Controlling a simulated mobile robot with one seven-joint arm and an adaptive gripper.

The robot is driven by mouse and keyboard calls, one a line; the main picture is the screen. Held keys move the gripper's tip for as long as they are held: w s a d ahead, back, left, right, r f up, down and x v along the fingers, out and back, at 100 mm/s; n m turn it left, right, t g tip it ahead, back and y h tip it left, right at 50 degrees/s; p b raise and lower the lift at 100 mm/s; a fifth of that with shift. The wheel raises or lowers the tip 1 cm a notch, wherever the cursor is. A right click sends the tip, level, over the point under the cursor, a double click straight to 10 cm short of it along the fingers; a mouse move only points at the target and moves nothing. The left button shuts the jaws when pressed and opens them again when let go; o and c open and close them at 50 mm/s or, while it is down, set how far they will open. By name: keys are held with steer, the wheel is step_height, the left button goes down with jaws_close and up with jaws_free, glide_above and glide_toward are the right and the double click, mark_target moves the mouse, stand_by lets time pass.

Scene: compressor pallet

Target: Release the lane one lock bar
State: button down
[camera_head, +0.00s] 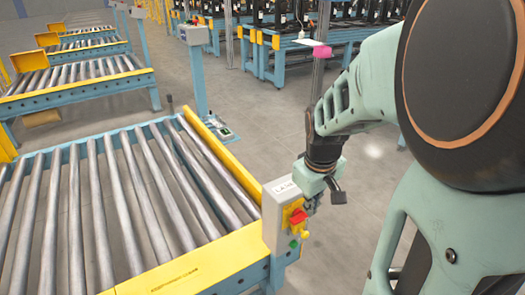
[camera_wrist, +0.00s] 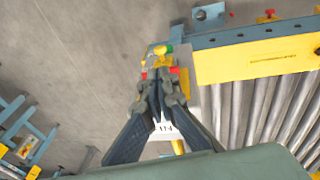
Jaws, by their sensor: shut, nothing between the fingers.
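A grey control box (camera_head: 276,220) with a partly readable label stands at the near right corner of the roller lane (camera_head: 110,200). A red control (camera_head: 297,217) and a green button (camera_head: 293,244) are on its right face, with yellow parts beside them. My gripper (camera_head: 318,197) is just right of and above the box. In the wrist view my gripper (camera_wrist: 160,88) is shut and empty, its fingers in front of the box (camera_wrist: 203,108) and hiding part of it. I cannot tell which part is the lock bar, or whether the fingers touch the box.
A yellow end plate (camera_head: 190,268) edges the lane beside the box, and a yellow side rail (camera_head: 215,152) runs back from it. Another roller conveyor (camera_head: 75,85) stands at the back left. Blue racks (camera_head: 270,55) stand behind. The floor between is mostly clear.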

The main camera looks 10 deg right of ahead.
steer(key=b+x, duration=0.1)
steer(key=x, duration=1.1)
steer(key=shift+f, duration=0.1)
steer(key=b+x, duration=0.3)
steer(key=shift+s+a+f, duration=0.15)
steer(key=shift+s+f, duration=0.15)
steer(key=shift+f, duration=0.1)
steer(key=shift+r, duration=0.1)
steer(key=shift+r+p, duration=0.4)
steer(key=shift+r, duration=0.1)
steer(key=w+d+r+p+v, duration=0.1)
steer(key=w+p+v, duration=0.2)
steer(key=v, duration=0.9)
glide_above(305, 236)
steer(key=s+a, duration=0.1)
steer(key=s, duration=0.2)
steer(key=shift+s, duration=0.1)
